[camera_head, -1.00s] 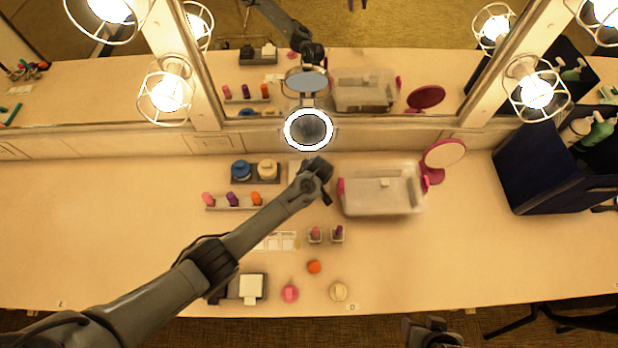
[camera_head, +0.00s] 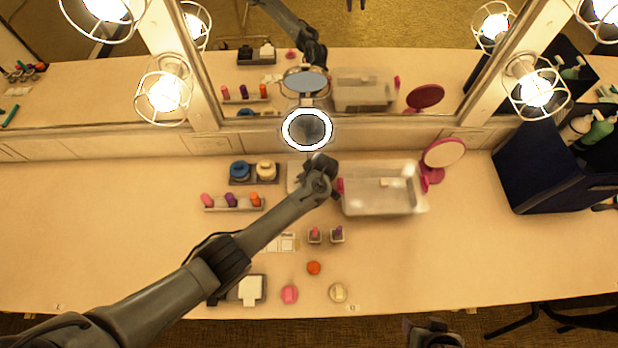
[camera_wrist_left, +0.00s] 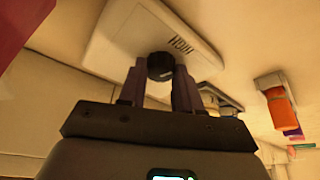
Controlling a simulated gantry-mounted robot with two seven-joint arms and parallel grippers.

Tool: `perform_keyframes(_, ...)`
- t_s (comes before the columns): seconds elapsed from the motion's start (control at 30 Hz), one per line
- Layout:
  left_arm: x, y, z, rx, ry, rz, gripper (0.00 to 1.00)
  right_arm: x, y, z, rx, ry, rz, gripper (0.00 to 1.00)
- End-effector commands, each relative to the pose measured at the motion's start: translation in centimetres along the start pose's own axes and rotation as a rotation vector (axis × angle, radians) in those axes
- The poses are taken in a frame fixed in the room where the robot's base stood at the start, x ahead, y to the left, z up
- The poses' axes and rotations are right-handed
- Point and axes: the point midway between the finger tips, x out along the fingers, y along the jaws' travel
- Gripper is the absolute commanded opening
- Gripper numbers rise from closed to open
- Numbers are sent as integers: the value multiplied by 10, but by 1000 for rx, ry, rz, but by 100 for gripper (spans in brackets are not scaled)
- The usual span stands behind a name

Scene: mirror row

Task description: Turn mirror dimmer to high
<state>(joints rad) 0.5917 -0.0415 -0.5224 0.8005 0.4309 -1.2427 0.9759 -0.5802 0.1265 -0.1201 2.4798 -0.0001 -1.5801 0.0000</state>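The lit ring mirror (camera_head: 307,130) stands against the back of the counter. Its pale base (camera_head: 294,177) is partly hidden behind my left gripper (camera_head: 318,163).
A clear tray (camera_head: 382,200) and a pink hand mirror (camera_head: 442,155) stand right of the left gripper. Blue and cream jars (camera_head: 253,170) and a lipstick rack (camera_head: 232,203) stand to its left. A dark blue bin (camera_head: 540,170) is far right. The counter's left side is clear.

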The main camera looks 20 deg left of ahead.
Motion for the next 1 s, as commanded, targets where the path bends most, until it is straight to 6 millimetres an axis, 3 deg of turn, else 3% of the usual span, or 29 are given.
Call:
perform_keyframes(0.03,0,0,0,0,0,0,40,0,0,0,0,0,0,57)
perform_keyframes(0.17,0,0,0,0,0,0,58,0,0,0,1,0,-1,57)
perform_keyframes(0.57,-6,0,-1,2,1,0,58,-2,-2,-1,8,1,-7,57)
perform_keyframes(1.0,-73,0,-2,1,3,2,58,-12,-2,-4,9,1,-7,57)
